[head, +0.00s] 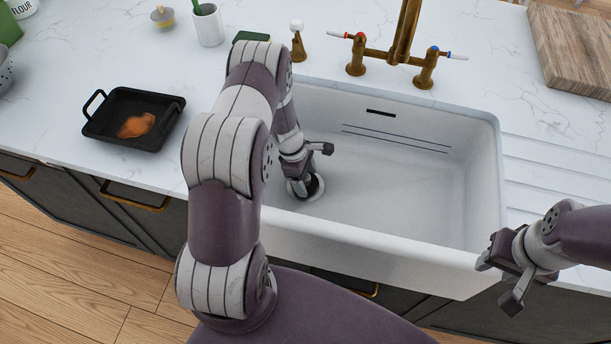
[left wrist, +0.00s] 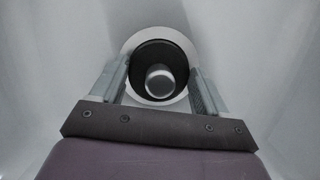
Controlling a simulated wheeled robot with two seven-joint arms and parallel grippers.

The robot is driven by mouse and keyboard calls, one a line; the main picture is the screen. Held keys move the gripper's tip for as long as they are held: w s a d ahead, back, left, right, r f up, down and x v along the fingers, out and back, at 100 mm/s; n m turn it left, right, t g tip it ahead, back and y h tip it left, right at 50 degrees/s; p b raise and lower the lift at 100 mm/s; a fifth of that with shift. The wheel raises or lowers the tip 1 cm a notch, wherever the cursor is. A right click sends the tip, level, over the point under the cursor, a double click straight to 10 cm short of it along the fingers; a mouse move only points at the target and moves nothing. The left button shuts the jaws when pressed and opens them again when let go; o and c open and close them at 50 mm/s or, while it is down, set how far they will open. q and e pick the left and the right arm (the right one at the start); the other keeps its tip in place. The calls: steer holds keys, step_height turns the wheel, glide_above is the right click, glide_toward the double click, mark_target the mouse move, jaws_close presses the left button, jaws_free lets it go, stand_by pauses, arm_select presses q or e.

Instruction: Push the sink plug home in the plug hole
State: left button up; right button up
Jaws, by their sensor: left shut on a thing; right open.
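The sink plug (left wrist: 160,56) is a black disc with a round metal knob, seen from above in the left wrist view. A pale ring, the rim of the plug hole (left wrist: 131,43), shows around it. In the head view the dark plug (head: 317,186) is partly hidden by my left gripper (head: 304,188), which points down at the sink floor. My left gripper is shut on the plug, one finger on each side of it. I cannot tell how deep the plug sits in the hole. My right gripper (head: 499,283) is open and empty by the sink's front right corner.
The white sink (head: 400,190) has walls around my left gripper. A brass tap (head: 398,55) stands behind it, with a small brass fitting (head: 298,45) to its left. A black pan (head: 133,112) is on the left counter; a wooden board (head: 575,50) is at the right.

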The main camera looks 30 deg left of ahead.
arm_select(q)
steer(key=shift+f+b, duration=0.3)
steer(key=shift+f, duration=0.2)
steer(key=o, duration=1)
steer(key=shift+o, duration=0.2)
steer(key=shift+s+r, duration=0.1)
steer(key=shift+w, duration=0.2)
steer(key=shift+s, duration=0.1)
steer(key=v, duration=1.2)
steer(key=shift+r+p, duration=0.25)
steer(key=shift+p, duration=0.05)
